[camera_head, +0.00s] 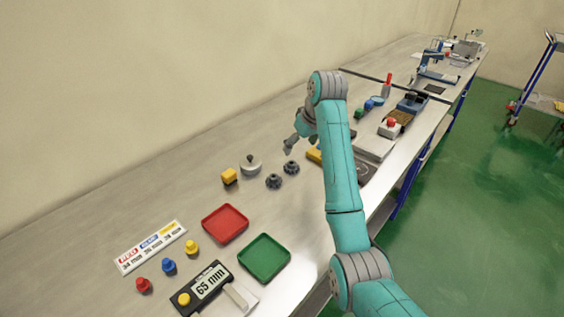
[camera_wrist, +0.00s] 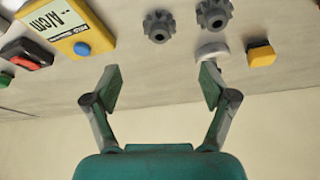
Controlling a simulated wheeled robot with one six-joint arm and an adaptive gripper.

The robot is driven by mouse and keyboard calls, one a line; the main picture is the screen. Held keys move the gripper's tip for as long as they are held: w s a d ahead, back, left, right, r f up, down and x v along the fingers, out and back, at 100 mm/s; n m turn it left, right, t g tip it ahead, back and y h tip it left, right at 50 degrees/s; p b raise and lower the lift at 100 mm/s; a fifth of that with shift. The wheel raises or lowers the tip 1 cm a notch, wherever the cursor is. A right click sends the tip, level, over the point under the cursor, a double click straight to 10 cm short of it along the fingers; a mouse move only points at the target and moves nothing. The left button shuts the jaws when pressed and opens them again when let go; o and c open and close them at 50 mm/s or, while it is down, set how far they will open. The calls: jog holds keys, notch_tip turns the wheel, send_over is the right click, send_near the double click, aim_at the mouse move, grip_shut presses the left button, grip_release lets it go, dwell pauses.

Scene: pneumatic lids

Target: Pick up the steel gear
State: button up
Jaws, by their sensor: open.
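Two dark grey toothed gears stand close together on the bench. In the head view one gear (camera_head: 291,168) is nearer my arm and the other gear (camera_head: 273,181) is to its lower left. The wrist view shows both at the top, one gear (camera_wrist: 158,25) near the middle and the other gear (camera_wrist: 213,13) to its right. I cannot tell which is steel. My gripper (camera_head: 290,144) is above the bench beyond the gears. In the wrist view my gripper (camera_wrist: 161,84) is open and empty, its fingers apart from both gears.
A silver lidded piece (camera_head: 250,166) and a yellow block (camera_head: 229,176) stand left of the gears. A yellow meter (camera_wrist: 72,25) is beside them. Red (camera_head: 225,223) and green (camera_head: 264,257) trays lie nearer the front. The bench's wall side is mostly clear.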

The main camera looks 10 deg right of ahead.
send_over(292, 163)
jog(key=s, duration=0.2)
jog(key=f, duration=0.4)
jog(key=shift+d+f, duration=0.2)
jog(key=shift+f, duration=0.2)
jog(key=shift+d+x, duration=0.2)
jog(key=shift+x, duration=2.5)
jog(key=shift+s, duration=0.1)
jog(key=c, duration=1.5)
jog(key=shift+o, duration=0.2)
jog(key=shift+r, duration=0.1)
